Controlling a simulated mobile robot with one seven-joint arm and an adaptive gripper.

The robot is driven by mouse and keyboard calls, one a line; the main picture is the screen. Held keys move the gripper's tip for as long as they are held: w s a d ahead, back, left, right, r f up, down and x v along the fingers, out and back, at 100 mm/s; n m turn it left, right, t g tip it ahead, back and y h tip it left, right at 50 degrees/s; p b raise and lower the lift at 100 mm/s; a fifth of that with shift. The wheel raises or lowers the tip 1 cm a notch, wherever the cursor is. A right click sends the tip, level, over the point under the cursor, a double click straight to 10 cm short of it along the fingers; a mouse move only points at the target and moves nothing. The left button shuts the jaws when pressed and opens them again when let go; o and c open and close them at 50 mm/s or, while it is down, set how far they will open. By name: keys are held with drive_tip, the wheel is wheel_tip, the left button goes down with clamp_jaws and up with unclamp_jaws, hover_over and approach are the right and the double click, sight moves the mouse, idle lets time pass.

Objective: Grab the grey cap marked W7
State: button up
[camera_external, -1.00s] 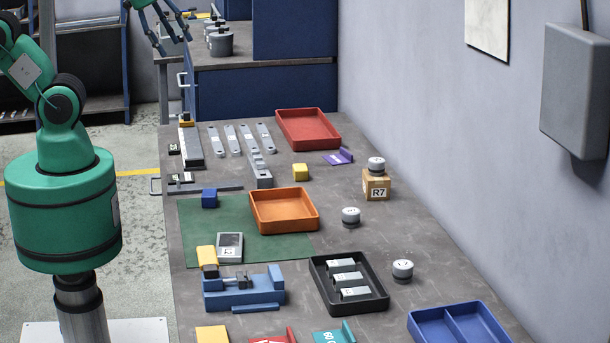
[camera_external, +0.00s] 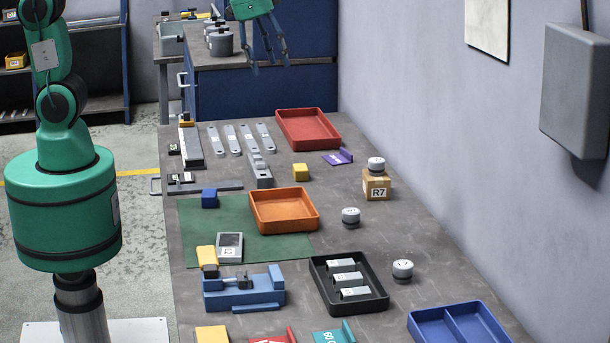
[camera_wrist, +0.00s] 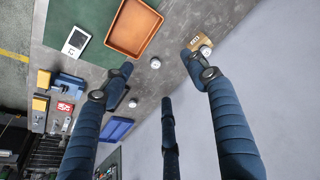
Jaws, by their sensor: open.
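Three similar round grey caps with pale tops and dark lower bands are in view. One cap (camera_external: 376,163) sits on a tan box marked R7 (camera_external: 376,187). A second cap (camera_external: 351,216) stands on the bench right of the orange tray. A third cap (camera_external: 402,268) stands right of the black tray. Their top marks are too small to tell which reads W7. My gripper (camera_external: 269,66) is open and empty, high above the far end of the bench. In the wrist view its spread fingers (camera_wrist: 160,82) frame the caps (camera_wrist: 155,62), (camera_wrist: 132,103), (camera_wrist: 207,51) below.
An orange tray (camera_external: 256,215), a black tray with grey blocks (camera_external: 378,303), a red tray (camera_external: 284,130) and a blue divided tray (camera_external: 415,325) lie on the bench. A blue vise-like fixture (camera_external: 240,293) stands near the front left. The wall bounds the right side.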

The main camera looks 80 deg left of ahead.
drive_tip(key=w+d+f+m+g, duration=0.1)
drive_tip(key=w+d+f, duration=0.7)
drive_tip(key=w+f, duration=0.3)
drive_tip(key=m+g, duration=0.1)
hover_over(351, 211)
drive_tip(key=s, duration=0.1)
wheel_tip(351, 211, down, 12)
drive_tip(key=shift+s+a+f, duration=0.2)
drive_tip(key=shift+a, duration=0.2)
drive_tip(key=shift+w+d+f+b, duration=0.1)
drive_tip(key=shift+w+f, duration=0.05)
drive_tip(key=shift+f, duration=1.25)
drive_tip(key=shift+w+d+f+b, duration=0.1)
drive_tip(key=shift+w+f, duration=0.05)
drive_tip(key=shift+f, duration=1.3)
drive_tip(key=shift+w+f+b, duration=0.1)
drive_tip(key=shift+w+f, duration=0.05)
drive_tip(key=shift+f, duration=1.25)
drive_tip(key=shift+w+d+f+b, duration=0.15)
drive_tip(key=shift+f+b, duration=0.1)
drive_tip(key=shift+f, duration=1.05)
drive_tip(key=shift+w+f+b, duration=0.15)
drive_tip(key=shift+f+b, duration=0.1)
drive_tip(key=shift+f, duration=1.05)
